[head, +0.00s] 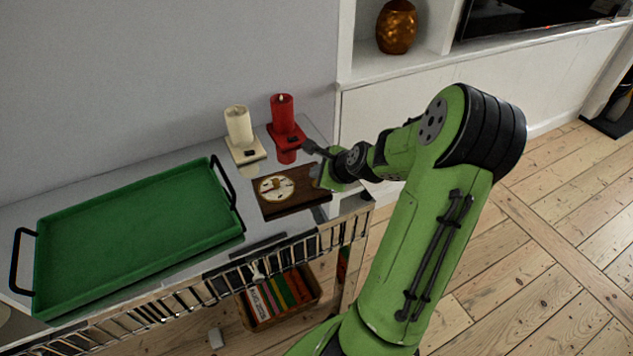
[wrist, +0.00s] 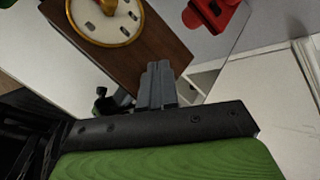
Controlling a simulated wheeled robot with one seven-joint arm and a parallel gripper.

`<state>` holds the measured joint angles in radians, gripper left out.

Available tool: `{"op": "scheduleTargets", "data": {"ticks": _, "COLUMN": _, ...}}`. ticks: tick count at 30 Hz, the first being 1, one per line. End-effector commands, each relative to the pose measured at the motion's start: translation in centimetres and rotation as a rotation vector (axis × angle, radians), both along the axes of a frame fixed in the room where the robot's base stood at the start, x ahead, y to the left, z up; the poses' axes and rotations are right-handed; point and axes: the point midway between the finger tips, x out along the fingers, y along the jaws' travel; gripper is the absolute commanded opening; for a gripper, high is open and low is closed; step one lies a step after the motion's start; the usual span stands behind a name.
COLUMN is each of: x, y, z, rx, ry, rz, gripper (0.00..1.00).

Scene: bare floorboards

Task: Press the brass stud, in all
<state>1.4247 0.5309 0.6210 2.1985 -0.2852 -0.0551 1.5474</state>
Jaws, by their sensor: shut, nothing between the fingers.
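A round cream dial with a gold rim (head: 272,191) sits on a dark wooden board (head: 297,204) at the right end of the console table. A small brass-coloured piece, apparently the stud, stands at the dial's middle; in the wrist view this brass piece (wrist: 108,6) is cut by the top edge. Whether it is pushed in, I cannot tell. My gripper (head: 315,170) is at the board's right side, its tips hard to make out there. In the wrist view its grey fingers (wrist: 157,82) are together and empty, in front of the board's edge, apart from the dial.
A red candle (head: 282,107) and a cream candle (head: 239,126) stand on holders behind the board. A large green tray (head: 130,235) with black handles fills the table's left part. A wall and white cabinet stand behind. A basket (head: 283,300) is below.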

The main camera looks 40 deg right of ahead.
Motion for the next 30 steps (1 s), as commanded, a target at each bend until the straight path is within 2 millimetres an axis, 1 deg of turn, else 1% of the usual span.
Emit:
{"op": "scheduleTargets", "data": {"ticks": 17, "x": 0.00, "y": 0.00, "z": -0.02, "rx": 0.000, "ry": 0.000, "rz": 0.000, "gripper": 0.00}}
{"op": "scheduleTargets", "data": {"ticks": 24, "x": 0.01, "y": 0.02, "z": -0.85, "rx": -0.001, "ry": 0.000, "rz": 0.001, "gripper": 0.00}}
{"op": "scheduleTargets", "data": {"ticks": 30, "x": 0.00, "y": 0.00, "z": -0.83, "rx": -0.001, "ry": 0.000, "rz": 0.001, "gripper": 0.00}}
